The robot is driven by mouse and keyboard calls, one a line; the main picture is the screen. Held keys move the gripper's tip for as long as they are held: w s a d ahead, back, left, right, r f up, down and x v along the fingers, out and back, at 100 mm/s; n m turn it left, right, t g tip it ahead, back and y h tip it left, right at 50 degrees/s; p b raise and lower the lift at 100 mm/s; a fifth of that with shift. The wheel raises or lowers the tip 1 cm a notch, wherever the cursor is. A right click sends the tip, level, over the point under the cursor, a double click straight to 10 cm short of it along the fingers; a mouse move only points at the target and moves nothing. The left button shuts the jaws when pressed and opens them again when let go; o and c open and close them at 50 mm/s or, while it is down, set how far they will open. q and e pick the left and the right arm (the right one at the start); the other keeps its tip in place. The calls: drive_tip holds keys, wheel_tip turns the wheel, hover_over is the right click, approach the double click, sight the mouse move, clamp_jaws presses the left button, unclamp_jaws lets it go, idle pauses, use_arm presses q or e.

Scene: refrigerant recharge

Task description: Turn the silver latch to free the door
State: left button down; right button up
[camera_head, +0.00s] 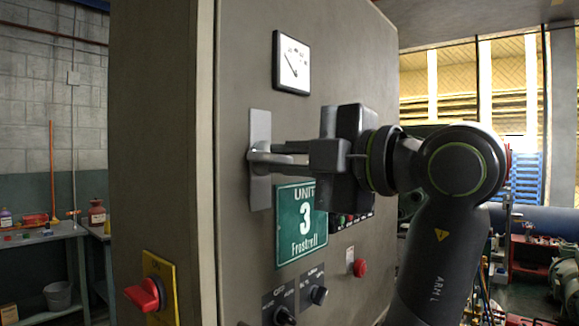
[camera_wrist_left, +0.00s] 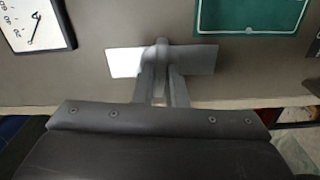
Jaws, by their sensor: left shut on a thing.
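The silver latch (camera_head: 259,120) is on the grey cabinet door (camera_head: 240,70), with its long backplate upright near the door's left edge. In the left wrist view its backplate (camera_wrist_left: 125,62) lies across the picture. My left gripper (camera_head: 272,153) reaches in from the right and is shut on the latch handle at the middle of the plate. The fingers also show in the left wrist view (camera_wrist_left: 162,75), closed around the handle and hiding much of it, so its exact angle is hard to tell. The door looks closed against its frame. My right gripper is not in view.
A white gauge (camera_head: 291,63) sits above the latch, and a green Unit 3 sign (camera_head: 300,222) below. Black knobs (camera_head: 318,295) and a red button (camera_head: 360,268) are lower. A red rotary switch (camera_head: 146,294) on a yellow plate is on the cabinet's left side.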

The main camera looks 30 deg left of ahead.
use_arm(q)
drive_tip(key=c, duration=1.5)
unclamp_jaws()
drive_tip(key=shift+d, duration=0.1)
drive_tip(key=shift+c, duration=0.2)
drive_tip(key=shift+d, duration=0.35)
drive_tip(key=d+b, duration=0.1)
drive_tip(key=d, duration=0.7)
drive_tip(key=shift+s+d, duration=0.15)
drive_tip(key=shift+s, duration=0.2)
